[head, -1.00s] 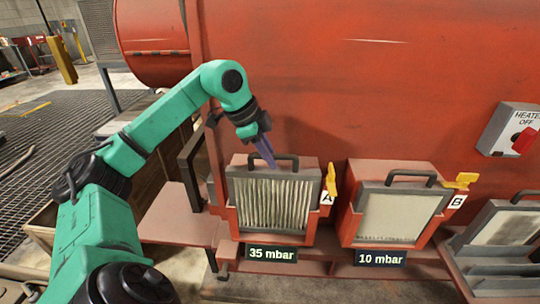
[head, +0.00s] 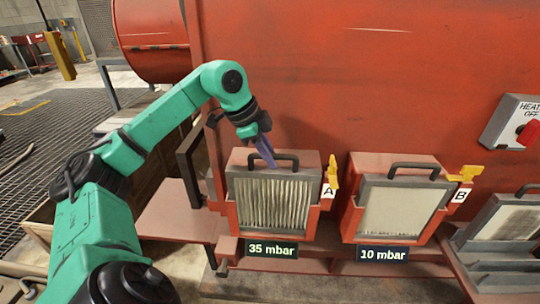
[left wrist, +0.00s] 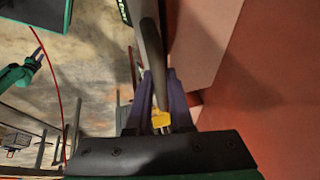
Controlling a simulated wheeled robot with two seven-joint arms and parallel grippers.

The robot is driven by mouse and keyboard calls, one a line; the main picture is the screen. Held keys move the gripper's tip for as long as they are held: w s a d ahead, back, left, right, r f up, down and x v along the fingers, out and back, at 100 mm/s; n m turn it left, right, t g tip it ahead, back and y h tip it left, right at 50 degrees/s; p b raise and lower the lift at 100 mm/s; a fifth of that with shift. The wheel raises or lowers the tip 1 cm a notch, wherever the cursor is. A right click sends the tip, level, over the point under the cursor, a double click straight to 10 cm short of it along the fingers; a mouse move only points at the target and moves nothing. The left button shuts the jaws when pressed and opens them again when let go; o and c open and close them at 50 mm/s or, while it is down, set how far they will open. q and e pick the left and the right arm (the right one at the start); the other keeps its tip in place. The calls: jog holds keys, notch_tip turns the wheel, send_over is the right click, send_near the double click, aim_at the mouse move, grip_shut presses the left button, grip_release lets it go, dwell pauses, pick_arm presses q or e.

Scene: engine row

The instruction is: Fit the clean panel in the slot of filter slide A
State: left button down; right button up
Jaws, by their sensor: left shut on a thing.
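Filter slide A (head: 229,214) is a red housing on the front of the red machine. A grey-framed panel (head: 272,205) with pleated, dark-streaked media stands in its slot. My left gripper (head: 268,160) is shut on the black handle (head: 288,157) on top of this panel. In the left wrist view its purple fingers (left wrist: 160,95) stand on either side of a dark bar. The yellow latch (head: 332,174) by label A points up. A green arm with a purple tip (left wrist: 38,52), apparently my right gripper, shows small in the left wrist view; its jaws are unclear.
Filter slide B (head: 347,228) holds a paler panel (head: 400,214); its yellow latch (head: 466,173) lies sideways. A rack (head: 490,270) at the right edge holds another grey-framed panel (head: 508,223). Signs read 35 mbar (head: 271,250) and 10 mbar (head: 383,254). A red ledge (head: 175,220) is clear left of A.

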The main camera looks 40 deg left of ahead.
pick_arm(q)
jog(key=shift+f, duration=0.35)
jog(key=c, duration=0.7)
grip_release()
jog(key=shift+c, duration=0.2)
jog(key=shift+s, duration=0.1)
jog(key=p+v, duration=0.3)
jog(key=v, duration=1.1)
jog(key=shift+r, duration=0.3)
jog(key=shift+s+f, duration=0.1)
